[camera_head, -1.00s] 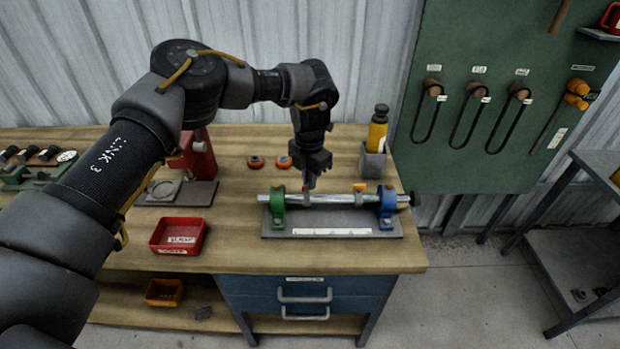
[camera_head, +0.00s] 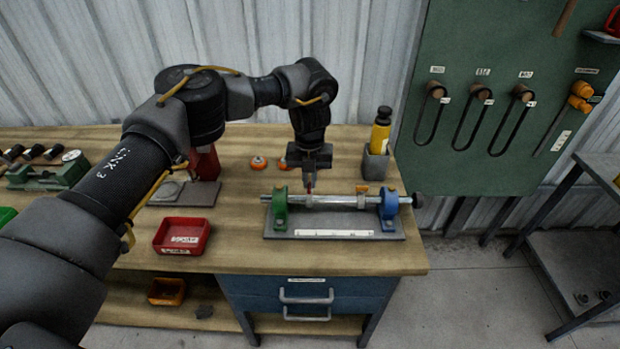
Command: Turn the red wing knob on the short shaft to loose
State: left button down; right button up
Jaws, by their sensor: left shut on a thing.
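The short shaft (camera_head: 335,200) lies level between a green bearing block (camera_head: 280,208) and a blue bearing block (camera_head: 389,208) on a grey base plate (camera_head: 300,236). My left gripper (camera_head: 309,186) points down over the shaft, just right of the green block. It is shut on the red wing knob (camera_head: 309,187), of which only a small red bit shows between the fingers. An orange piece (camera_head: 362,188) sits on a collar farther right on the shaft. A dark round knob (camera_head: 418,201) is at the shaft's right end. My right gripper is not in view.
A red bin (camera_head: 181,250) stands on the bench, front left of the fixture. Two orange rings (camera_head: 258,163) lie behind it. A yellow bottle (camera_head: 380,133) stands in a grey holder at the back right. A green tool board (camera_head: 490,100) hangs at right.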

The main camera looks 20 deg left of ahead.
aim_at(309, 183)
pick_arm(q)
jog(key=shift+w+r+n, duration=0.1)
jog(key=shift+n, duration=0.2)
dwell(0.4)
jog(key=c, duration=1.5)
grip_release()
jog(key=shift+c, duration=0.2)
jog(key=shift+r, duration=0.45)
notch_tip(309, 183, up, 10)
jog(key=b, duration=0.1)
jog(key=shift+a+f, duration=0.1)
